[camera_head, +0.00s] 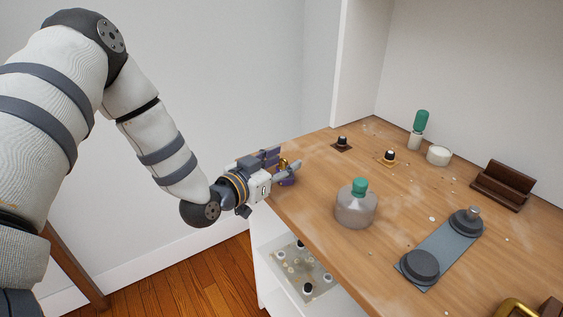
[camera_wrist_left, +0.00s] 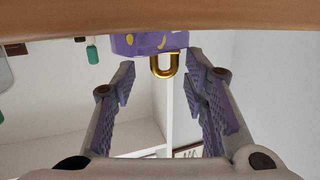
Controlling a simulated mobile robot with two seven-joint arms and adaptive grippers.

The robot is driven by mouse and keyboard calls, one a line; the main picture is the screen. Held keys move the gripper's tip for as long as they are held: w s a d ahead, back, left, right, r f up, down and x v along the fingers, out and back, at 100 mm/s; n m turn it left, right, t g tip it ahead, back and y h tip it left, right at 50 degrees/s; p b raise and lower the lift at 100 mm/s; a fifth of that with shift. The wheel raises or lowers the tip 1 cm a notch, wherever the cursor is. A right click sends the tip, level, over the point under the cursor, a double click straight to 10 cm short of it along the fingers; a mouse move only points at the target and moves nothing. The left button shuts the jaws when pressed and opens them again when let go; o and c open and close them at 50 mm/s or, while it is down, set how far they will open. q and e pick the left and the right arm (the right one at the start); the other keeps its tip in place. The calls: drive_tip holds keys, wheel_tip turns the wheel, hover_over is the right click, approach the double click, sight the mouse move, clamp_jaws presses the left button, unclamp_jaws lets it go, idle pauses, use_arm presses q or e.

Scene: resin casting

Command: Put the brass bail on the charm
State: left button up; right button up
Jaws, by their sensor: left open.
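The charm (camera_wrist_left: 150,42) is a purple block with pale yellow moon shapes, at the top of the left wrist view, against the brown wooden edge. The brass bail (camera_wrist_left: 165,66) is a shiny gold U-shaped loop at the charm's edge, where the two appear to meet; I cannot tell whether it is fastened. My left gripper (camera_wrist_left: 160,76) is open, with a purple-padded finger on each side of the bail and clear gaps to both. In the head view my left gripper (camera_head: 283,169) is at the table's left edge and mostly hides the charm. My right gripper is not in view.
On the wooden table (camera_head: 310,200) stand a green-capped bottle (camera_head: 355,207), a grey plate with two dark round pieces (camera_head: 440,250), a white jar (camera_head: 438,156), a green-topped tube (camera_head: 419,130), two small dark-topped items and a brown rack (camera_head: 502,186). Bare wood lies between them.

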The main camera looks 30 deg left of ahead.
use_arm(q)
drive_tip(key=shift+s+r, duration=0.1)
drive_tip(key=shift+r, duration=0.15)
drive_tip(key=s+r+p, duration=0.2)
drive_tip(key=s, duration=1)
drive_tip(key=s+d+f+g, duration=0.3)
drive_tip(key=s+f+g, duration=0.1)
drive_tip(key=f, duration=0.4)
drive_tip(key=s+d+f+g, duration=0.2)
drive_tip(key=s+f+g, duration=0.25)
drive_tip(key=f, duration=0.35)
drive_tip(key=s+d+f+g, duration=0.1)
drive_tip(key=s+f+g, duration=0.1)
drive_tip(key=s, duration=0.6)
drive_tip(key=s+d+f+n+g, duration=0.1)
drive_tip(key=s+d+f+g, duration=0.1)
drive_tip(key=s, duration=0.6)
drive_tip(key=s+d+f+g+y, duration=0.1)
drive_tip(key=s+f+g, duration=0.3)
drive_tip(key=s+g, duration=0.2)
drive_tip(key=shift+s+d+f, duration=0.25)
drive_tip(key=shift+s, duration=1)
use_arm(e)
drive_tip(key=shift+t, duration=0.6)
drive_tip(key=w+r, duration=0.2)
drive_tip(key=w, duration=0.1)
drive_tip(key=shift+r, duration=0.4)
use_arm(q)
drive_tip(key=shift+n, duration=0.3)
